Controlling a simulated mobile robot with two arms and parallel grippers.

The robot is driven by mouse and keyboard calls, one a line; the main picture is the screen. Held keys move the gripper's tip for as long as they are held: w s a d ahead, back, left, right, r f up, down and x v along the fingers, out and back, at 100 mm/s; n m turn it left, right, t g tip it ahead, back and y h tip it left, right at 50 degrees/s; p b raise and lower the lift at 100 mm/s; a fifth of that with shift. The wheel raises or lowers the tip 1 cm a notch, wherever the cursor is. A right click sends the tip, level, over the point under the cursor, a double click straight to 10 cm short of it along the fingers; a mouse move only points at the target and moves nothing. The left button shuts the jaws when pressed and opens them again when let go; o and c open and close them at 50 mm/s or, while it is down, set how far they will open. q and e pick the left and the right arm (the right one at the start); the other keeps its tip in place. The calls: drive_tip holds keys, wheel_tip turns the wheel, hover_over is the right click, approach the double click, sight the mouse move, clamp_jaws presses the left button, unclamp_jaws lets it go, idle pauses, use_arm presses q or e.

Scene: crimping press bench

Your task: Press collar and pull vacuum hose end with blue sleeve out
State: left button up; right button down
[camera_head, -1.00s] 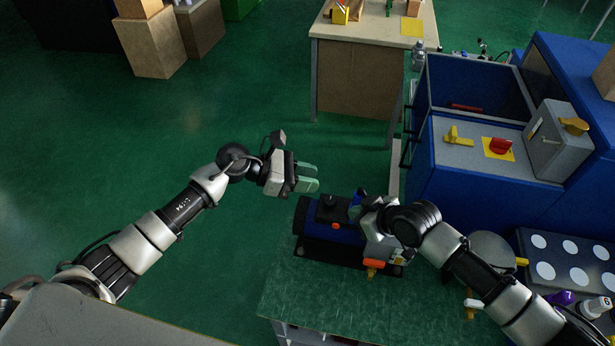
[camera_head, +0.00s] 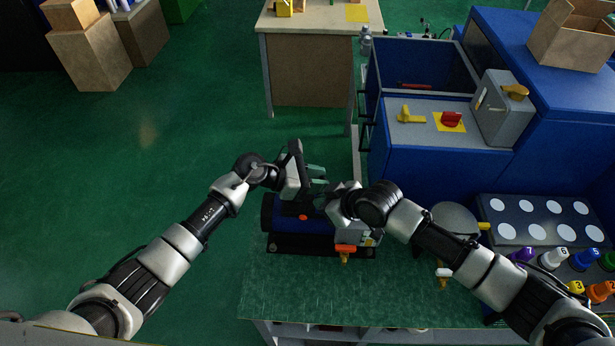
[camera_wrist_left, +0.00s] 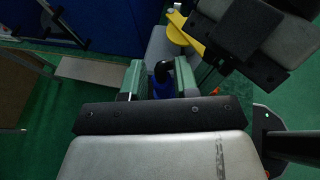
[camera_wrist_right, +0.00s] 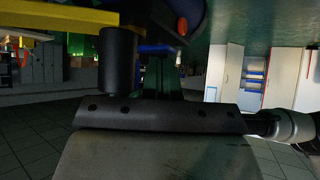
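The blue pump unit (camera_head: 285,215) with a dark base stands on the green bench. My left gripper (camera_head: 319,182) is just above it, beside my right gripper. In the left wrist view, the left gripper's green fingers (camera_wrist_left: 160,80) stand apart on either side of a black part (camera_wrist_left: 163,68) with a blue sleeve (camera_wrist_left: 162,90). Contact with it cannot be made out. My right gripper (camera_head: 332,195) is low over the pump's right part; its fingertips are largely hidden. In the dark right wrist view, its fingers (camera_wrist_right: 162,75) show near a blue part (camera_wrist_right: 158,48). The collar cannot be made out.
An orange-handled valve (camera_head: 345,249) sits at the pump's front right. A blue cabinet (camera_head: 430,165) with yellow and red handles stands behind right. A dark rack with white discs (camera_head: 540,215) and coloured bottles lies at the right. The bench front (camera_head: 320,295) is clear.

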use_arm(q)
drive_tip(key=shift+c, duration=0.2)
drive_tip(key=c, duration=0.5)
drive_tip(key=shift+o, duration=1)
drive_tip(key=shift+c, duration=0.9)
drive_tip(key=shift+r, duration=0.2)
drive_tip(key=shift+r, duration=1.5)
drive_tip(key=shift+r, duration=0.3)
